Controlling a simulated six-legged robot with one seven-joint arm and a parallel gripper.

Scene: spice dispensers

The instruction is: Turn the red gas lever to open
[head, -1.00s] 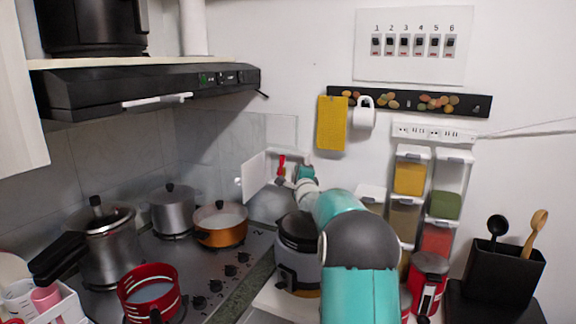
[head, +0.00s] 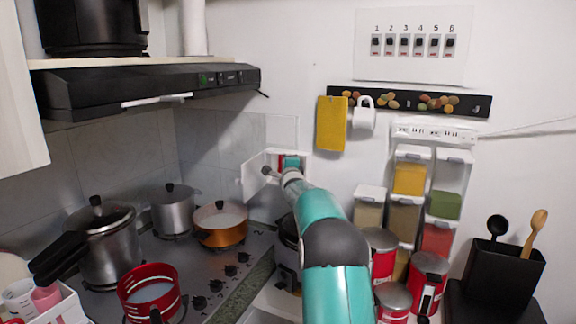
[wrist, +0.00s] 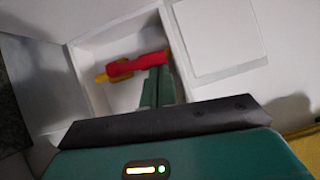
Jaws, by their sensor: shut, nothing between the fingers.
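The red gas lever (wrist: 140,64) shows in the wrist view inside an open white wall box (wrist: 95,55). It lies nearly level in that picture, tilted slightly up to the right, with yellow parts (wrist: 101,78) behind and beside it. My gripper (wrist: 158,78) is shut and empty, its teal fingers reaching into the box just below the lever's right half. I cannot tell whether they touch it. In the head view my gripper (head: 291,162) is at the box opening and mostly hides the lever.
The box door (head: 254,178) stands open on the left. Below are the stove with an orange pan (head: 220,226) and a steel pot (head: 172,212). Spice dispensers (head: 408,180) and red canisters (head: 428,275) stand to the right of my arm. Wall above the box is clear.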

